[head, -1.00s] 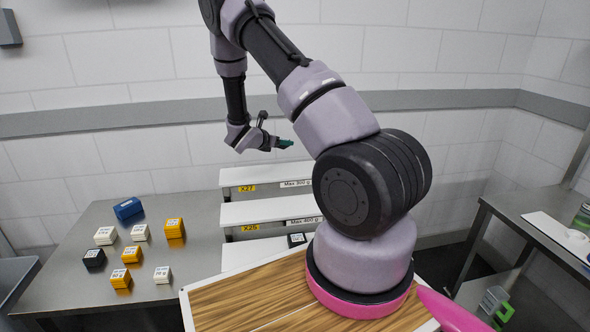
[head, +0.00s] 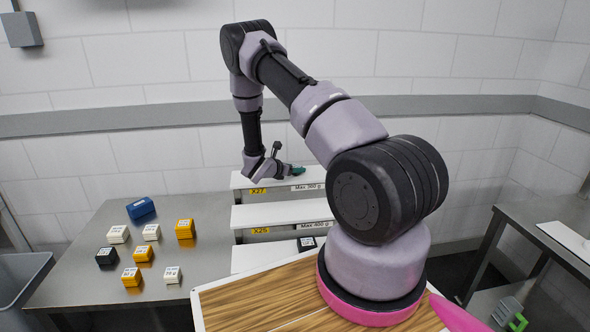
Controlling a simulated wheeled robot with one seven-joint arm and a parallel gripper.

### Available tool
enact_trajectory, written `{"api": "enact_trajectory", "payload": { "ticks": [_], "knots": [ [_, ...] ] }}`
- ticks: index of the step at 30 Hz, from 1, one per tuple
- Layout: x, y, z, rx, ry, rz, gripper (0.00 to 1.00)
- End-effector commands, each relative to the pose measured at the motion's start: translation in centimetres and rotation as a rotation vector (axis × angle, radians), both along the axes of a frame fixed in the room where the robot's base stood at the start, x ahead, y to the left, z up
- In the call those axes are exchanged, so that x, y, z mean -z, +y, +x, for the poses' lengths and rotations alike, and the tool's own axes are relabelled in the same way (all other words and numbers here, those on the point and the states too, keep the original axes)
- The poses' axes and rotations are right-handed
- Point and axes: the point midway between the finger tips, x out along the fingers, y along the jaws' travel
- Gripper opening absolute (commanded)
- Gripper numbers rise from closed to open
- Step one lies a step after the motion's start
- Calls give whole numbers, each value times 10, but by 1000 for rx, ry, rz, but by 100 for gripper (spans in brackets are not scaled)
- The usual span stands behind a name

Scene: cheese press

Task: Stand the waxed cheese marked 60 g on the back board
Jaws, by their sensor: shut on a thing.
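A small dark green block (head: 298,171), likely the waxed cheese, is held in my gripper (head: 291,171), which is shut on it. Its mark cannot be read at this size. The back board (head: 245,181) is the topmost white step, with a yellow X27 label and a "Max 300 g" label on its front edge. The green block is at or just above this board's surface, toward its right part. I cannot tell whether it touches. My gripper comes in from the left, low over the board. The fingertips are mostly hidden.
A middle white board (head: 270,215) reads X26 and "Max 400 g". A black block (head: 306,243) sits on the lowest board (head: 255,262). Orange (head: 185,229), white (head: 118,234), black (head: 107,257) and blue (head: 141,208) blocks stand on the steel table (head: 70,285). My arm hides the boards' right ends.

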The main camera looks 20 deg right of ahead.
Motion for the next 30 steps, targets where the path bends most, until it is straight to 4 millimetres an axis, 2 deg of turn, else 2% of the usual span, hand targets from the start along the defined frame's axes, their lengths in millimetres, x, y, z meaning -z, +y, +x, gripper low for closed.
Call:
{"api": "enact_trajectory", "payload": {
  "ticks": [2,3,4,5,16,20,30],
  "knots": [
    [3,0,0,0,1,0,0],
    [2,0,0,0,0,0,66],
    [2,0,0,0,0,0,77],
    [2,0,0,0,0,0,84],
    [-2,0,0,0,0,0,84],
    [-8,15,-7,-4,0,0,84],
    [-35,73,-39,-4,0,0,84]
  ]
}}
